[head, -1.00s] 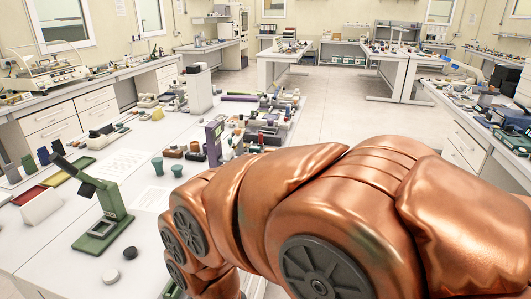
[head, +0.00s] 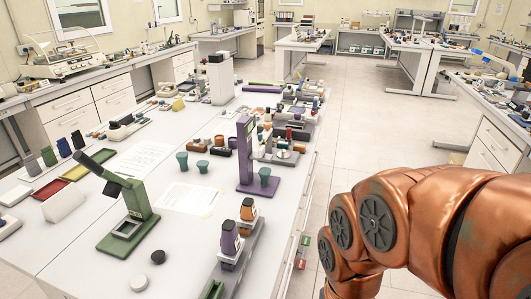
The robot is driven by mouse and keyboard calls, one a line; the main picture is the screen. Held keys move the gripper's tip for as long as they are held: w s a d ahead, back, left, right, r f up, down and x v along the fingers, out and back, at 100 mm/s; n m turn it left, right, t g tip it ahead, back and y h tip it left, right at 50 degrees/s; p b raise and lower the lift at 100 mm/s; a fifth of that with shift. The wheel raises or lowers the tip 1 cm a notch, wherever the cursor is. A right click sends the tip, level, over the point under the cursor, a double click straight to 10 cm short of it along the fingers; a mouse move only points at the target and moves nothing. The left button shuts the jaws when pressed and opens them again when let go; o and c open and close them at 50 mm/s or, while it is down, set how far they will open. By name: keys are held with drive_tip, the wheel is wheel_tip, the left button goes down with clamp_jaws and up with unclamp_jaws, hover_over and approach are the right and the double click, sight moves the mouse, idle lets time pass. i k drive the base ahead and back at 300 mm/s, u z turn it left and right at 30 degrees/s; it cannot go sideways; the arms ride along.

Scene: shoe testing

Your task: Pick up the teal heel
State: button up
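Several small teal pieces that look like heels are in the head view. Two stand side by side on the white table: one teal heel (head: 182,160) by the upper edge of a paper sheet and another teal heel (head: 202,166) just right of it. A third teal piece (head: 265,175) sits on the base of a purple stand (head: 245,160). All three are wider at the top. My copper arm is at the lower right, apart from them. My gripper is out of view.
A green press (head: 128,225) stands at the front left, with a black disc (head: 157,257) and a white disc (head: 139,283) nearby. A grey rack (head: 232,262) with purple and orange pieces lies along the right edge. Paper sheets (head: 190,198) cover the middle.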

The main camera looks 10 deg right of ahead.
sight(264, 171)
drive_tip(key=u, duration=3.6)
drive_tip(key=k, duration=2.3)
drive_tip(key=z, duration=1)
drive_tip(key=i, duration=0.55)
drive_tip(key=u, duration=0.05)
